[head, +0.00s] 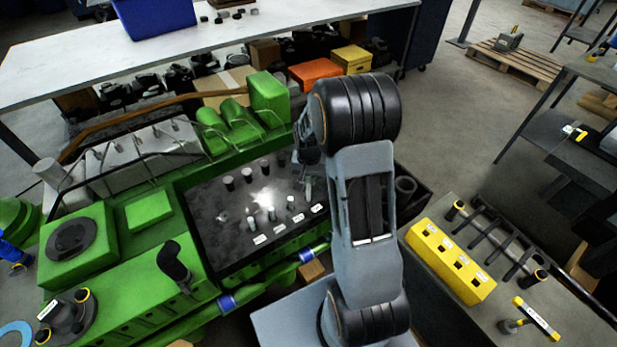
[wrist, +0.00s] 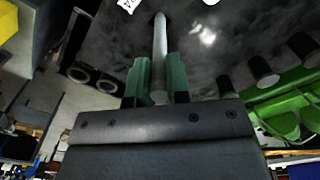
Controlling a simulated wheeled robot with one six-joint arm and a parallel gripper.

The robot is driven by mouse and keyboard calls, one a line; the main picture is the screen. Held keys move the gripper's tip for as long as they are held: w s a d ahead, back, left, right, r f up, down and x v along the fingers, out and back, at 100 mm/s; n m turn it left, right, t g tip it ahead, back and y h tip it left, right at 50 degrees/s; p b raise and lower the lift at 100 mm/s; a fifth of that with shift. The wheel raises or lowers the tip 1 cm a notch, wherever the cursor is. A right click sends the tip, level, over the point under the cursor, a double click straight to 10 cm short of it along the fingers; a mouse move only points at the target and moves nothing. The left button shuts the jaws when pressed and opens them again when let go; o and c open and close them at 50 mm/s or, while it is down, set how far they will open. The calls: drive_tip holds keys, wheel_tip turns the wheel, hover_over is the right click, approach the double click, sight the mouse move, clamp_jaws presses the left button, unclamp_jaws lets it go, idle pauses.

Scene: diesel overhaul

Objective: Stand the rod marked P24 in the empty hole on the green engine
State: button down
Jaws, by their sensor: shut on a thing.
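The green engine (head: 148,238) has a dark top deck (head: 225,240) with several short rods, dark pegs and a row of white labels. My gripper (head: 306,182) is over the right part of this deck, partly hidden by my arm. In the wrist view its green fingers (wrist: 157,82) are shut on a slim grey rod (wrist: 160,50). The rod's far end reaches a dark spot in the deck close to a white label (wrist: 127,4). I cannot tell how deep it sits there. No P24 mark is readable on the held rod.
A yellow block with holes (head: 437,257) lies on the bench at right, beside a black rack (head: 492,240). Dark cylindrical cups (head: 405,186) stand at the deck's right edge. Other standing rods (head: 291,203) are close to my gripper. A white table (head: 75,62) is behind the engine.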

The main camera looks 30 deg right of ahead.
sight(309, 191)
drive_tip(key=shift+f+b, duration=2.6)
drive_tip(key=shift+f, duration=0.9)
drive_tip(key=c, duration=1)
unclamp_jaws()
wheel_tip(309, 191, up, 14)
drive_tip(key=shift+f, duration=0.1)
drive_tip(key=s+a+r+n+t+p, duration=0.1)
drive_tip(key=s+a+r+n, duration=0.1)
drive_tip(key=s, duration=0.3)
drive_tip(key=s+a+r+n+t+p, duration=0.1)
drive_tip(key=s+a+r+n, duration=0.1)
drive_tip(key=s+a+r, duration=0.1)
drive_tip(key=s+a+r+n+t+p, duration=0.1)
drive_tip(key=s+a+r+n, duration=0.1)
drive_tip(key=s, duration=0.6)
drive_tip(key=shift+a+r+t, duration=0.15)
drive_tip(key=shift+a+r, duration=0.25)
drive_tip(key=shift+a, duration=0.3)
drive_tip(key=shift+a+r+t, duration=0.15)
drive_tip(key=shift+a+r, duration=0.2)
drive_tip(key=shift+a, duration=0.3)
